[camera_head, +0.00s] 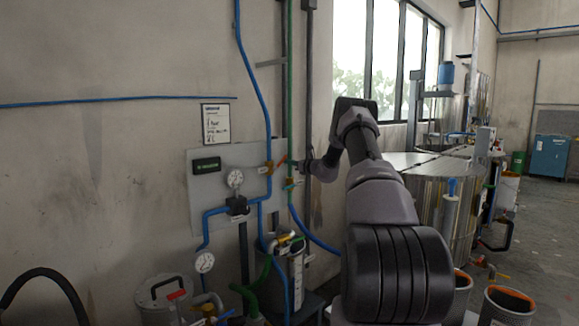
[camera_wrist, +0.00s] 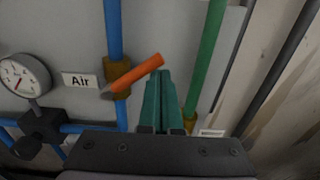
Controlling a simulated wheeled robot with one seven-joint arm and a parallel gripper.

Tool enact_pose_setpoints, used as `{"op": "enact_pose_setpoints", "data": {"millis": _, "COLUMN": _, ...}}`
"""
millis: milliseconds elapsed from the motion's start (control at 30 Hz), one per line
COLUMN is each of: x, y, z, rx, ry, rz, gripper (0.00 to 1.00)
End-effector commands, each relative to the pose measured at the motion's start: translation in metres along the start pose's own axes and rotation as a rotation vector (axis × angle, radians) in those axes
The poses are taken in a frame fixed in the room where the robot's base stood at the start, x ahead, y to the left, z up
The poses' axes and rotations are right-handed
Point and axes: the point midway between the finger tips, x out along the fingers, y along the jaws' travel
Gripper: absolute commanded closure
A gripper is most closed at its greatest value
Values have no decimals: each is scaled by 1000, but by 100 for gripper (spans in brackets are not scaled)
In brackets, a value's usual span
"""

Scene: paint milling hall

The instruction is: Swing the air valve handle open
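The air valve is a brass body (camera_wrist: 117,77) on a blue pipe, beside a label reading "Air" (camera_wrist: 80,80). Its orange handle (camera_wrist: 140,71) slants up to the right across the pipe in the wrist view. In the head view the orange handle (camera_head: 280,162) shows small on the grey panel. My gripper (camera_wrist: 162,73) has its two teal fingers together with nothing seen between them. The fingertips appear just below and right of the handle's upper end; I cannot tell whether they touch it. In the head view my gripper (camera_head: 303,166) is near the panel, its fingers hard to make out.
A green pipe (camera_wrist: 205,55) runs just right of my fingers, with another brass fitting low on it. A pressure gauge (camera_wrist: 23,76) sits left of the label. Metal tanks (camera_head: 437,205) stand to the right, and buckets and hoses crowd the floor below the panel.

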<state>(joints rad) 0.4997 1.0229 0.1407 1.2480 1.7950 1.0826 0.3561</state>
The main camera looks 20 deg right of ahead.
Motion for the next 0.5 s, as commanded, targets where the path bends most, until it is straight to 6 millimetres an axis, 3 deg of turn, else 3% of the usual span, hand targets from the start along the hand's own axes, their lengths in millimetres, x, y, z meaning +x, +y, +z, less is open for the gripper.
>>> {"op": "enact_pose_setpoints", "data": {"millis": 500, "x": 0, "y": 5, "z": 10, "rx": 0, "ry": -1, "rz": 0, "gripper": 100}}
